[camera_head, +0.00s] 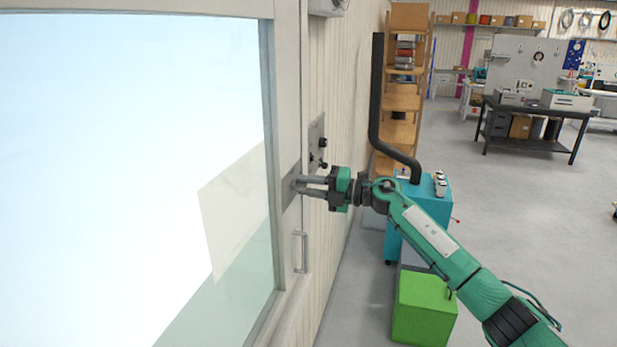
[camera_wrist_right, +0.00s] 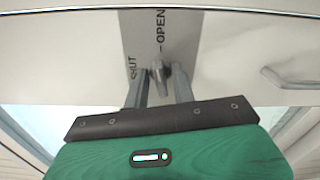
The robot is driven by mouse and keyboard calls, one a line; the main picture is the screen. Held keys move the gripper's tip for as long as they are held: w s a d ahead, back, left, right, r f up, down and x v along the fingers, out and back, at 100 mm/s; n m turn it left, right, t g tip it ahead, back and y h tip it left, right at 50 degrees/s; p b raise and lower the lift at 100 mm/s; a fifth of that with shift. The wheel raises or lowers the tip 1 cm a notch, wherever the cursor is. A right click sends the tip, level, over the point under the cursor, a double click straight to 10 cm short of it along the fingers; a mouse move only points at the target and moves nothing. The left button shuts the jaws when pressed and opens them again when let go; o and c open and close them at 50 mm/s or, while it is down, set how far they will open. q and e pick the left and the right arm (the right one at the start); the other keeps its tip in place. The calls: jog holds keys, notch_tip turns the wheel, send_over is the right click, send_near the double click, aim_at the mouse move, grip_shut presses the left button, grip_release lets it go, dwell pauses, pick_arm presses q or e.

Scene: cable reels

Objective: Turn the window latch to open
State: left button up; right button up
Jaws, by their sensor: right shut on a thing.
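The window (camera_head: 140,150) fills the left of the head view, in a pale frame. The grey latch plate (camera_head: 289,187) sits on its frame; in the right wrist view the plate (camera_wrist_right: 185,40) carries the words SHUT and OPEN with marks. The small grey latch handle (camera_wrist_right: 158,72) stands out from it between my fingers, near the OPEN mark line; its exact angle is hard to tell. My right gripper (camera_head: 300,186) reaches the plate from the right, shut on the latch handle, which its fingers hide in the head view. My left gripper is out of view.
A handle bar (camera_head: 301,252) is on the frame below the latch. A panel with dark knobs (camera_head: 317,145) is on the wall just beyond. A teal machine (camera_head: 425,200) with a black pipe and a green box (camera_head: 424,307) stand by my right arm. Open floor lies to the right.

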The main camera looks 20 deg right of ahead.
jog(key=shift+d+m+p, duration=0.1)
jog(key=shift+m+p, duration=0.7)
jog(key=shift+m, duration=0.3)
jog(key=o, duration=0.7)
jog(key=shift+c, duration=0.2)
jog(key=shift+f, duration=0.1)
jog(key=b+v, duration=0.6)
jog(key=v, duration=0.7)
jog(key=shift+s+d+b, duration=0.2)
jog(key=shift+d+b, duration=0.1)
jog(key=shift+b, duration=0.1)
